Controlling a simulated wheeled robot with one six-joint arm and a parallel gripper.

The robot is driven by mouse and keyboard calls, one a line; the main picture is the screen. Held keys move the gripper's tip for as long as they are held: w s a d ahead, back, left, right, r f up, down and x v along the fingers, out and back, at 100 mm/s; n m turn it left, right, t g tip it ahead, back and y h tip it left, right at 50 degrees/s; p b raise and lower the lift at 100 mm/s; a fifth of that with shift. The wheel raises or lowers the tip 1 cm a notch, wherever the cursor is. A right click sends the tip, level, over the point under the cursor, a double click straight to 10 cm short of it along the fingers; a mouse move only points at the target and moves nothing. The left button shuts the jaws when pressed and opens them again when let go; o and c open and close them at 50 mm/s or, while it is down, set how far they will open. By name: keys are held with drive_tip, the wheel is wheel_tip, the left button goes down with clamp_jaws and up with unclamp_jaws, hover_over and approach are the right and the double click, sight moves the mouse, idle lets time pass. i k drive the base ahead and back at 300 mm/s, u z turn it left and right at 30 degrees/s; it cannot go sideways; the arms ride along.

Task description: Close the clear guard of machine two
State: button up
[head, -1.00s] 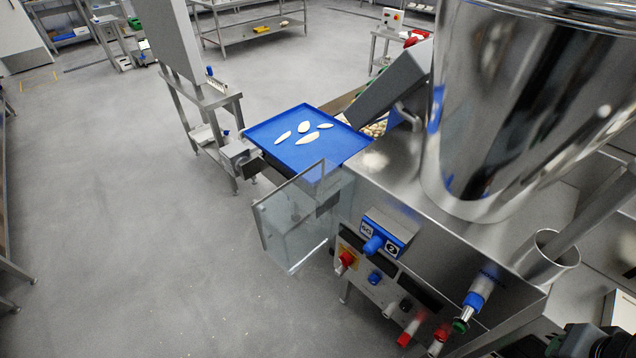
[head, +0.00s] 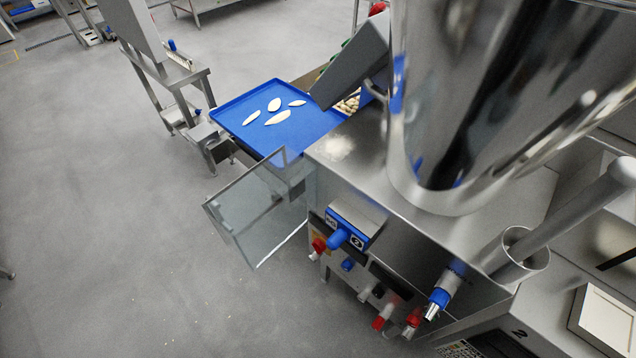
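The clear guard (head: 258,212) is a see-through panel with a thin metal frame. It stands open, swung out from the left side of machine two (head: 350,165), over the floor. The machine is a steel body marked with a 2 on a small blue-edged box (head: 355,225). A large shiny steel hopper (head: 480,100) rises from its top. My gripper is not in view, so I cannot see whether it is open or shut.
A blue tray (head: 232,117) with several pale pieces lies behind the guard. Knobs and handles, including a red-tipped one (head: 382,322), stick out from the machine's front. A steel tube (head: 525,250) stands at the right. The floor (head: 100,220) at left is clear.

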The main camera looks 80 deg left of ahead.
sight(215, 205)
drive_tip(key=z, duration=1.35)
drive_tip(key=k, duration=2.1)
drive_tip(key=u, duration=3.05)
drive_tip(key=k, duration=0.6)
drive_tip(key=u, duration=1.3)
drive_tip(key=i, duration=0.9)
drive_tip(key=z, duration=0.45)
